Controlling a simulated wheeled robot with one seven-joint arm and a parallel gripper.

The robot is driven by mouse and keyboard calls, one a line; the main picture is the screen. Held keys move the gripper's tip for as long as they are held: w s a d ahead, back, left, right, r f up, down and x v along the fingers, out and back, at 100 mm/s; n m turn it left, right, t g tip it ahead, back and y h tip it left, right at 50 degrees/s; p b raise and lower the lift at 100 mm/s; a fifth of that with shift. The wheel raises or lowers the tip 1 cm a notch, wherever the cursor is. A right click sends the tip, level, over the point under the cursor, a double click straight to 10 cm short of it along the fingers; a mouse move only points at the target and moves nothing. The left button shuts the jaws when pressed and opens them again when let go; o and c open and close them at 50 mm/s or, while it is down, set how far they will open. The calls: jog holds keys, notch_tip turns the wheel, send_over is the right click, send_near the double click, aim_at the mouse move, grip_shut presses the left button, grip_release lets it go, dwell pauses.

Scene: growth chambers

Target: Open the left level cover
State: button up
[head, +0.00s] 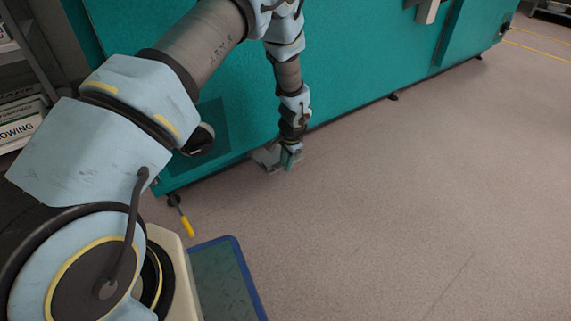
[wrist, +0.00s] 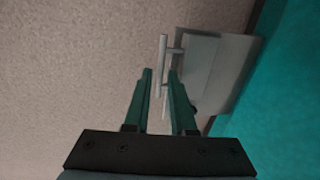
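A small light grey box-like cover (wrist: 222,65) juts out from the teal cabinet, low near the floor. I take it to be the left level cover. It also shows in the head view (head: 266,157), partly hidden behind my gripper. A thin pale bar handle (wrist: 163,52) stands off its front on a short post. My gripper (wrist: 159,73) is open in the wrist view, its two green fingers apart. The bar appears between the fingertips, closer to the right finger; contact cannot be told. In the head view my gripper (head: 290,158) points down at the cover.
The teal cabinet (head: 345,60) runs along the back on small feet. A yellow-handled tool (head: 187,226) is at its near left corner. A blue-edged mat or platform (head: 238,270) lies in front. Shelving (head: 22,110) stands at left. The floor at right is clear.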

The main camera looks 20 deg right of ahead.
grip_shut()
dwell(1.4)
